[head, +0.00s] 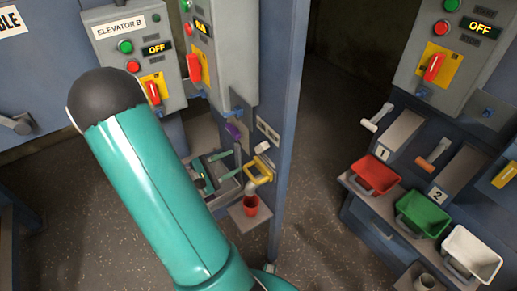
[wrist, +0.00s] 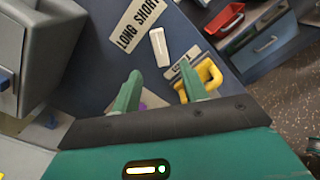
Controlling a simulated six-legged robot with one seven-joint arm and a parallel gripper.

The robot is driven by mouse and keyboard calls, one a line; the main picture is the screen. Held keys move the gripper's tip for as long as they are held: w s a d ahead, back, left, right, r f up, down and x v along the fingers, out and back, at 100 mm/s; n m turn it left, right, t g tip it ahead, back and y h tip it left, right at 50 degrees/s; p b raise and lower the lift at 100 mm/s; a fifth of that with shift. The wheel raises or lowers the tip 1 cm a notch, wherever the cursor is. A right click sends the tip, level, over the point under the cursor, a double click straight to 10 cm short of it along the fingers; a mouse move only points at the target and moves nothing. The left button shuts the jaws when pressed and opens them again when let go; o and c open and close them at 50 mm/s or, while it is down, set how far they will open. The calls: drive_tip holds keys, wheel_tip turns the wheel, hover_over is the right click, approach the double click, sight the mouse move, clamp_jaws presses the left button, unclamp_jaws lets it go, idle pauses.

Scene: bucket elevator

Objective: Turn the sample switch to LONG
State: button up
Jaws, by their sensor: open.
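The sample switch is a short white lever (wrist: 159,47) beside a LONG SHORT label (wrist: 138,22) on a blue panel. I cannot tell for sure which word the lever points to. In the head view the white lever (head: 262,147) sits just under the label (head: 268,131). My gripper (wrist: 160,72) is open, its two green fingers apart with nothing held between the tips. The lever lies just beyond the fingertips, apart from them. In the head view my gripper (head: 233,164) is left of the lever.
A yellow handle (wrist: 208,76) stands close by my right fingertip in the wrist view. A purple part (head: 233,130) is left of the label, with a red cup (head: 250,206) below. Grey control boxes (head: 220,50) overhang above. Colored bins (head: 424,213) stand at right.

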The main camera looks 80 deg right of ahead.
sight(259, 149)
drive_tip(key=x, duration=1.1)
clamp_jaws()
